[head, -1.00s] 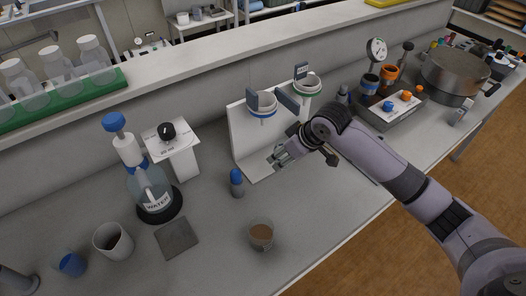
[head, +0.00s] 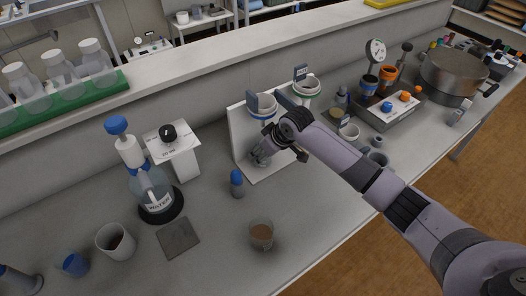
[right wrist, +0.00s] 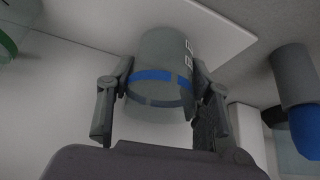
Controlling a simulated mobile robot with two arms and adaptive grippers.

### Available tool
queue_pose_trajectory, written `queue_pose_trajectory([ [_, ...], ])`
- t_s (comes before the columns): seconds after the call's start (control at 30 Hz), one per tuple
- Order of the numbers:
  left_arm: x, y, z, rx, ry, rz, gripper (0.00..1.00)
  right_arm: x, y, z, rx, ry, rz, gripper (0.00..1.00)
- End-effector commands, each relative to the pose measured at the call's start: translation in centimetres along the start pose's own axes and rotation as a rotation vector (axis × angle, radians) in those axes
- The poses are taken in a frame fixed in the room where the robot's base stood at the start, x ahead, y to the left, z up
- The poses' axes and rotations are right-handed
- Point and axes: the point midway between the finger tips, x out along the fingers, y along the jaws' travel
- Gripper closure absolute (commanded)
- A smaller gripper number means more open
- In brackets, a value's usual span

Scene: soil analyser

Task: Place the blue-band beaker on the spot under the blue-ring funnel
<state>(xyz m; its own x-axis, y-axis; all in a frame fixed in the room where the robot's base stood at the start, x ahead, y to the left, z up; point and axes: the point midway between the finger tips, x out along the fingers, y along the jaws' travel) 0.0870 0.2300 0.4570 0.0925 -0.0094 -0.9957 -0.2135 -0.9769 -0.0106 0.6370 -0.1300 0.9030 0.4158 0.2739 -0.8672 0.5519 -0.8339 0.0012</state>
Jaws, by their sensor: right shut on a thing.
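The blue-band beaker (right wrist: 162,70) is a grey translucent cup with a blue stripe; in the right wrist view it sits between both fingers. My right gripper (right wrist: 155,98) is shut on it. In the head view the right gripper (head: 265,153) is low in front of the white stand (head: 240,132), just below the blue-ring funnel (head: 262,108). The beaker is mostly hidden there by the gripper and wrist. The spot under the funnel is covered too, and I cannot tell whether the beaker touches the base. My left gripper is not in view.
A green-ring funnel (head: 306,90) hangs to the right on the same stand. A small blue-capped bottle (head: 237,183) stands close left of the stand. A cup of brown soil (head: 261,234) is in front. Water bottle (head: 153,188) and dial box (head: 180,150) stand left.

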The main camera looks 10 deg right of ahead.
Motion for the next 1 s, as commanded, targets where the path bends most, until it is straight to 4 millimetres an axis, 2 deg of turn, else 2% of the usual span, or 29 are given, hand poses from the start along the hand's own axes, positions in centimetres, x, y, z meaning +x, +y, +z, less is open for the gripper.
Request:
queue_pose_trajectory([
  [0.1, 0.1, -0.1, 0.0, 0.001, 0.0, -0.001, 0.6, 0.3, 0.0, 0.2, 0.001, 0.0, 0.0, 0.82],
  [0.13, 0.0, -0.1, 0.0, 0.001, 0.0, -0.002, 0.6, 0.2, 0.0, 0.2, 0.001, 0.0, 0.0, 0.52],
  [0.4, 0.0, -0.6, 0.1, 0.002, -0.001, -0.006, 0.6, 0.2, 0.0, 0.2, 0.001, 0.0, 0.0, 0.34],
  [0.77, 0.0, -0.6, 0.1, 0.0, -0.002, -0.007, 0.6, -0.1, 0.0, 0.0, 0.0, 0.001, 0.0, 0.33],
  [0.87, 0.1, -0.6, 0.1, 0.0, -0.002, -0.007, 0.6, -1.0, 0.0, -0.1, 0.0, 0.002, 0.0, 0.33],
  [1.0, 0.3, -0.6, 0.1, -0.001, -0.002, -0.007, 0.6, -3.5, 0.1, 0.0, -0.003, 0.004, 0.002, 0.33],
])
